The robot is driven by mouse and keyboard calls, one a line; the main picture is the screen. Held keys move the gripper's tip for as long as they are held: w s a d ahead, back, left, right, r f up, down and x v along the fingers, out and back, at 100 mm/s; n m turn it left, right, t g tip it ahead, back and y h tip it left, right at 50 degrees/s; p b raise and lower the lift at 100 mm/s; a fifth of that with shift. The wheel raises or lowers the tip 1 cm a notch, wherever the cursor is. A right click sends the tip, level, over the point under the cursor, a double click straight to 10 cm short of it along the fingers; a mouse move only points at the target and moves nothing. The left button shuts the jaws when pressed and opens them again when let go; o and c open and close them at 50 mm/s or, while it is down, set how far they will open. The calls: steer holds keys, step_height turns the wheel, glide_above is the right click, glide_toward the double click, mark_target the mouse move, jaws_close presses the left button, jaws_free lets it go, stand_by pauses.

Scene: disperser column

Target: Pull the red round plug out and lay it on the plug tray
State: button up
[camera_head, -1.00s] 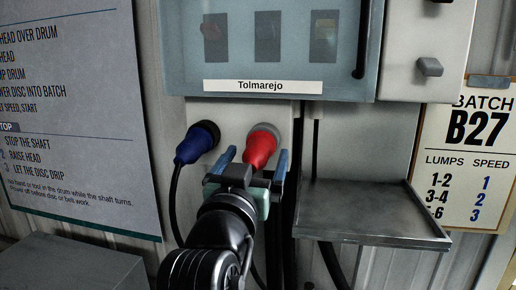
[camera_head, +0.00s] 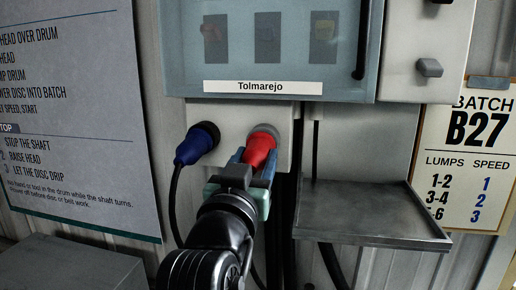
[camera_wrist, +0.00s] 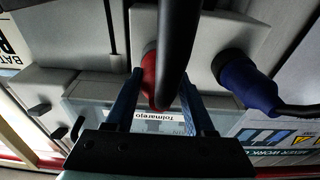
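The red round plug (camera_head: 260,147) sits in a socket on the grey panel under the cabinet, with its cable hanging down. My gripper (camera_head: 254,160) has its two blue fingers closed in on either side of the plug's body. In the wrist view, the fingers (camera_wrist: 160,82) flank the red plug (camera_wrist: 149,76); its dark cable passes in front and hides part of the plug and the right finger's contact. The plug tray (camera_head: 372,214) is a flat grey metal shelf to the right of the socket, and it is empty.
A blue plug (camera_head: 194,147) sits in a socket just left of the red one, its cable hanging down. The cabinet (camera_head: 270,50) labelled Tolmarejo overhangs the sockets. A grey box (camera_head: 75,265) stands at lower left. The space above the tray is free.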

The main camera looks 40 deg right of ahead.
jaws_close()
steer(key=shift+a, duration=0.15)
steer(key=shift+b+v, duration=1)
steer(key=shift+v, duration=1.9)
